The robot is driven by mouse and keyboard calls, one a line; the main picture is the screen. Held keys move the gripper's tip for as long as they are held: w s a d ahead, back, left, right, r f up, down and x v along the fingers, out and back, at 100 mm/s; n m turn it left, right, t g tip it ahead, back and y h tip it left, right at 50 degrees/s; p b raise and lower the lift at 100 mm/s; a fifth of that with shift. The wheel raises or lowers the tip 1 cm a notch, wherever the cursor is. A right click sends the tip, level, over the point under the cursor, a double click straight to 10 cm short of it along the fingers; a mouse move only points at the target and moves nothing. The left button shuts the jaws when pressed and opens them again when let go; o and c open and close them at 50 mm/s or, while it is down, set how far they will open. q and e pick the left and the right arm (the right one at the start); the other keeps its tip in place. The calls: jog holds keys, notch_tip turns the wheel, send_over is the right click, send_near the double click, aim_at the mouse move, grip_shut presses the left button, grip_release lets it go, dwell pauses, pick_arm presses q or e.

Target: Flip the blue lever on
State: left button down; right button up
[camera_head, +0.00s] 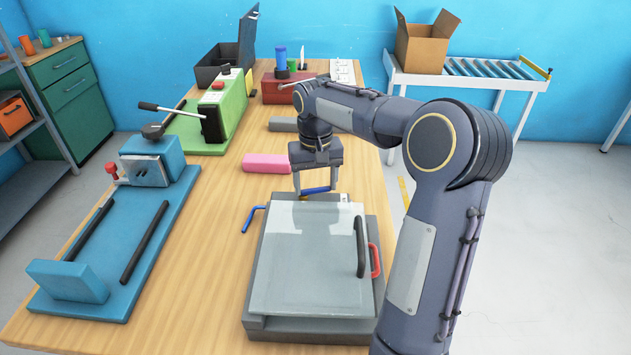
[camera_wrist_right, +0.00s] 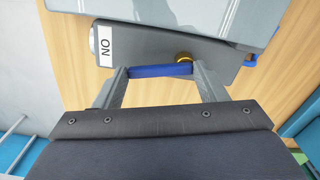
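A blue lever (camera_head: 316,190) sits at the far end of a grey machine with a flat light-grey lid (camera_head: 310,265). In the right wrist view the blue lever (camera_wrist_right: 160,70) lies crosswise beside a brass pivot (camera_wrist_right: 184,57) on the machine's dark grey end. A white "ON" label (camera_wrist_right: 105,46) is at the left of that end. My right gripper (camera_head: 316,187) is over the lever with its fingers apart. In the right wrist view the fingertips (camera_wrist_right: 162,72) are at either end of the blue bar; contact is unclear. My left gripper is out of view.
A bent blue rod (camera_head: 253,217) sticks out left of the machine. A black handle (camera_head: 361,247) and a red handle (camera_head: 375,261) are on its right. A pink block (camera_head: 267,163) lies behind. A blue vise-like fixture (camera_head: 120,230) stands left; bare wooden table (camera_head: 200,255) lies between.

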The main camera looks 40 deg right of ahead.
jog(key=shift+c, duration=1)
jog(key=shift+s+r+m, duration=0.1)
jog(key=shift+m, duration=0.4)
jog(key=shift+s+a+m+p, duration=0.2)
jog(key=shift+m+p, duration=0.35)
jog(key=shift+m, duration=0.55)
jog(key=o, duration=1)
